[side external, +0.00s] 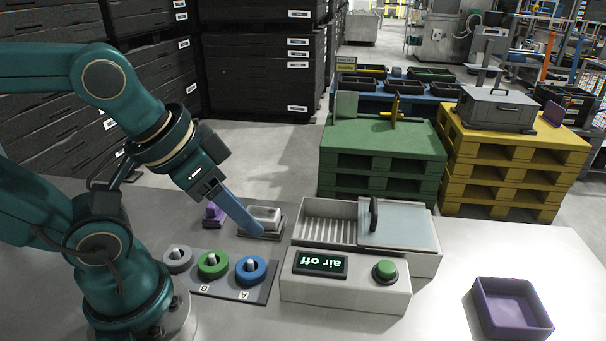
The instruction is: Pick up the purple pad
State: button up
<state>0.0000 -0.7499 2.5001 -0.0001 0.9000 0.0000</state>
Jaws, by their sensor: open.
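A small purple object (214,214), which looks like the purple pad, sits on the grey table left of my gripper. It has a raised part on top. My gripper (259,232) points down and to the right, its blue fingers overlapping in this view. It is open, and nothing shows held in it. The fingertips appear to the right of the purple pad, in front of a pale block on a grey base (272,217). How high the tips are above the table is hard to tell.
A board with grey, green and blue rings on pegs (257,294) lies in front. A grey box with a sliding lid (398,220) and a panel reading "air off" with a green button (345,293) stand right.

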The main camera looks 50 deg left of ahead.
jog(key=o, duration=0.6)
jog(key=shift+o, duration=0.2)
jog(key=w+a+r, duration=0.1)
jog(key=w+a, duration=0.1)
jog(key=w, duration=0.2)
jog(key=n+g+y, duration=0.2)
jog(key=n+g, duration=0.1)
jog(key=n, duration=0.4)
send_over(214, 206)
jog(key=w+d, duration=0.4)
notch_tip(214, 206, down, 6)
jog(key=f, duration=0.1)
jog(key=s+a+f+n, duration=0.1)
jog(key=s+a+f, duration=0.1)
jog(key=s+a+f+n+g, duration=0.1)
jog(key=s+a+f, duration=0.1)
jog(key=a, duration=0.1)
jog(key=shift+f+n+h, duration=0.15)
jog(key=shift+n+h, duration=0.15)
jog(key=shift+s+a+f+g, duration=0.1)
jog(key=shift+f+g, duration=0.1)
jog(key=shift+g, duration=0.1)
jog(key=shift+w+a+f, duration=0.1)
jog(key=shift+w+f, duration=0.05)
jog(key=shift+f, duration=1)
jog(key=shift+w+a+f, duration=0.1)
jog(key=shift+f, duration=1.05)
